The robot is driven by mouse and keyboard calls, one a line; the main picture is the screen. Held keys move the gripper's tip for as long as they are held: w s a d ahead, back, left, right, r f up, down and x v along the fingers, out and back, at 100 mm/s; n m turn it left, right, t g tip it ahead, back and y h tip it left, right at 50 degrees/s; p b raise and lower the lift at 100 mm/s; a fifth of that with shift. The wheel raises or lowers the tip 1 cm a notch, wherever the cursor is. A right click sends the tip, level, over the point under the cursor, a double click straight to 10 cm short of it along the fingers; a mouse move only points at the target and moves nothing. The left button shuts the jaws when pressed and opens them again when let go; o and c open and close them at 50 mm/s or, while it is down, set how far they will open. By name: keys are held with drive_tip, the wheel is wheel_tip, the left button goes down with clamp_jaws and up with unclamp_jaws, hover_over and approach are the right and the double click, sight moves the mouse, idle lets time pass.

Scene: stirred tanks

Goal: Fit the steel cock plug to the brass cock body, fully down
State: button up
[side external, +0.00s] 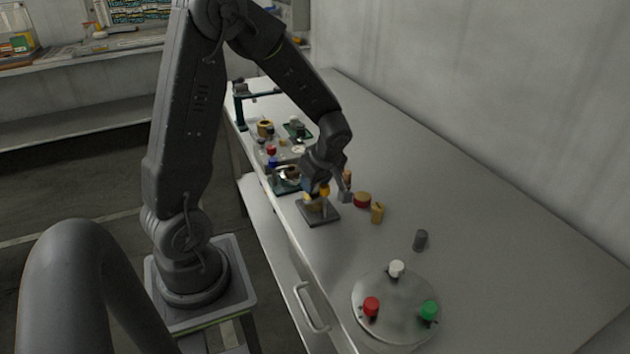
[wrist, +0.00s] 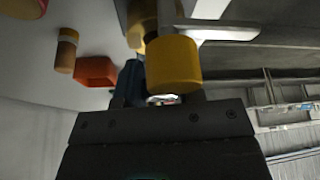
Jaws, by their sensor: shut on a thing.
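My gripper (side external: 321,186) is low over the bench, pointing down above a dark square base plate (side external: 329,217). It appears shut on the steel cock plug, though its jaws hide much of the grip. A yellow cylinder (wrist: 173,66) shows at the jaws in the wrist view, and a pale grey steel bar (wrist: 215,32) is just beyond it. The brass cock body (side external: 314,205) appears to be the brass-coloured piece on the plate, directly under my gripper. The contact between plug and body is hidden, so I cannot tell how deep the plug sits.
A round plate (side external: 395,305) with red, white and green knobs lies nearer. Several small items crowd behind my gripper. The right bench is clear.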

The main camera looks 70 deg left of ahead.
drive_tip(key=shift+f, duration=0.5)
idle(1.0)
drive_tip(key=o, duration=1.6)
drive_tip(key=shift+d, duration=0.1)
drive_tip(key=shift+r, duration=4.05)
drive_tip(key=s+d+r+m+t+h, duration=0.1)
drive_tip(key=s+d+r+m+t, duration=0.1)
drive_tip(key=d+m, duration=0.4)
drive_tip(key=s+d+r+m+t+h, duration=0.1)
drive_tip(key=s+d+r+m, duration=0.3)
drive_tip(key=m, duration=0.4)
drive_tip(key=s+d+r+m+t+h, duration=0.2)
drive_tip(key=s+d+r+m+t, duration=0.1)
drive_tip(key=d+m, duration=0.4)
drive_tip(key=shift+s+d+r+t, duration=0.2)
drive_tip(key=shift+s+d+r, duration=0.15)
drive_tip(key=shift+d, duration=0.2)
drive_tip(key=shift+s+d+r+t, duration=0.25)
drive_tip(key=shift+d+r, duration=0.1)
drive_tip(key=shift+d, duration=0.2)
